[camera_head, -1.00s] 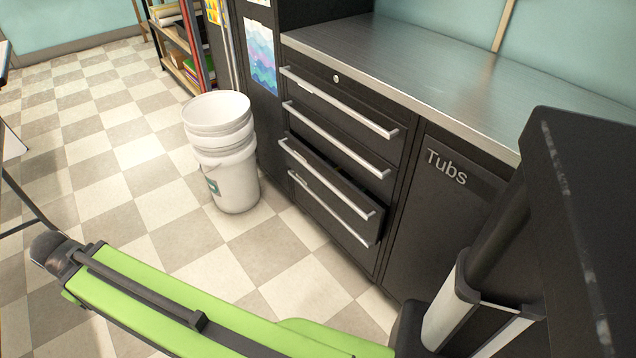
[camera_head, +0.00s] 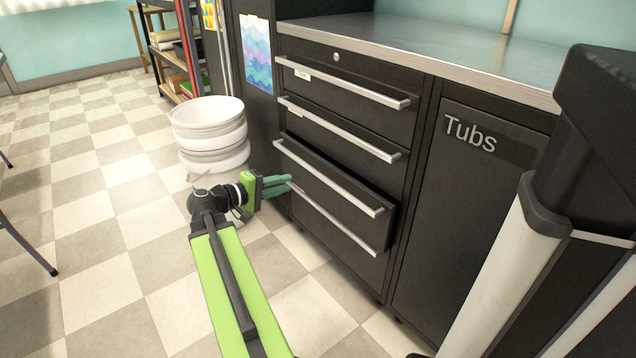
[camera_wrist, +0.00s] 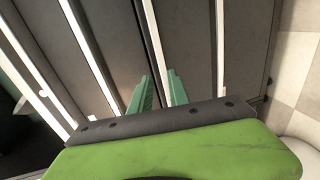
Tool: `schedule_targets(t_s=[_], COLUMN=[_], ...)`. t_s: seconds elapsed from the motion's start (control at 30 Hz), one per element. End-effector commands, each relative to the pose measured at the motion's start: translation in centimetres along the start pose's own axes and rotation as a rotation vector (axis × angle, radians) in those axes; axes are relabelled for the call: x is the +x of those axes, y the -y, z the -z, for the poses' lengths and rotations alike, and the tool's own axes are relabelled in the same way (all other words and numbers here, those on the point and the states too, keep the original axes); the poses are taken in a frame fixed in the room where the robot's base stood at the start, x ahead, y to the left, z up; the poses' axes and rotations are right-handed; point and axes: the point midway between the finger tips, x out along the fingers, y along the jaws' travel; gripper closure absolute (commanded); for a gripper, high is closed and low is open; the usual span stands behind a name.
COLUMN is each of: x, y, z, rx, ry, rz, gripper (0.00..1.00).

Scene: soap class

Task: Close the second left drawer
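The black cabinet has a column of several drawers with long silver handles. The third drawer from the top (camera_head: 335,186) stands pulled out a little; its front sticks out past the others. The second drawer from the top (camera_head: 335,135) looks flush and shut, as do the top drawer (camera_head: 345,88) and the bottom drawer (camera_head: 335,230). My gripper (camera_head: 290,183) is at the left end of the third drawer, near its front. In the wrist view its green fingers (camera_wrist: 159,76) are apart, with a silver handle (camera_wrist: 154,45) running between them. Contact cannot be told.
White stacked buckets (camera_head: 210,135) stand on the floor left of the drawers, close behind my gripper. A "Tubs" cabinet door (camera_head: 470,200) is to the right. A metal countertop (camera_head: 420,55) lies above. The checkered floor (camera_head: 110,250) at left is mostly clear.

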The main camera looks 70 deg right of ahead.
Motion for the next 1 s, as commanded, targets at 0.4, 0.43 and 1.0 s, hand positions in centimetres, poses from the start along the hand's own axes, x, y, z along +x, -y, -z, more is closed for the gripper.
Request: schedule_targets(t_s=[0.4, 0.43, 1.0], x=[10.6, 11.2, 14.2], y=[0.3, 0.3, 0.1], z=[0.0, 0.1, -0.1], rx=[0.001, 0.0, 0.001], ry=[0.005, 0.003, 0.002], rz=[0.001, 0.001, 0.002], gripper=[0.78, 0.78, 0.82])
